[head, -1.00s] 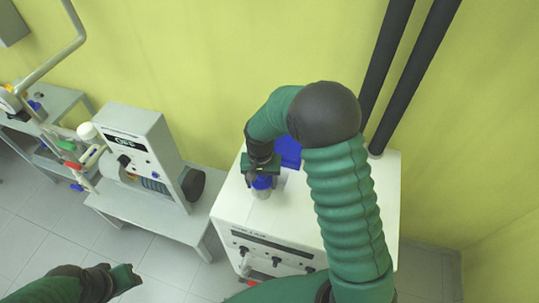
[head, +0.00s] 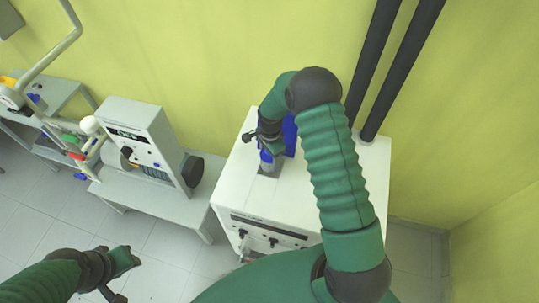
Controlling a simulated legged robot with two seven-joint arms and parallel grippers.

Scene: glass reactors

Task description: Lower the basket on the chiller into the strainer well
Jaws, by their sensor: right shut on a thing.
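The chiller (head: 233,176) is the white box right of centre, with a flat top and knobs on its front. My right gripper (head: 263,143) is above the middle of its top and is shut on a small blue-topped piece (head: 266,156), which I take to be the basket. A small grey area (head: 268,170) lies directly below that piece; I cannot tell whether it is the basket's lower part or the strainer well. My wrist and arm partly hide a blue object (head: 290,135) beside them. My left gripper (head: 130,258) is low at the left, over the floor, away from the chiller.
A grey instrument (head: 140,140) with a display and a dark knob stands on a low grey bench (head: 165,200) left of the chiller. A shelf with a bent pipe (head: 55,55) is at the far left. Two black pipes (head: 398,60) rise behind the chiller. Floor shows in front.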

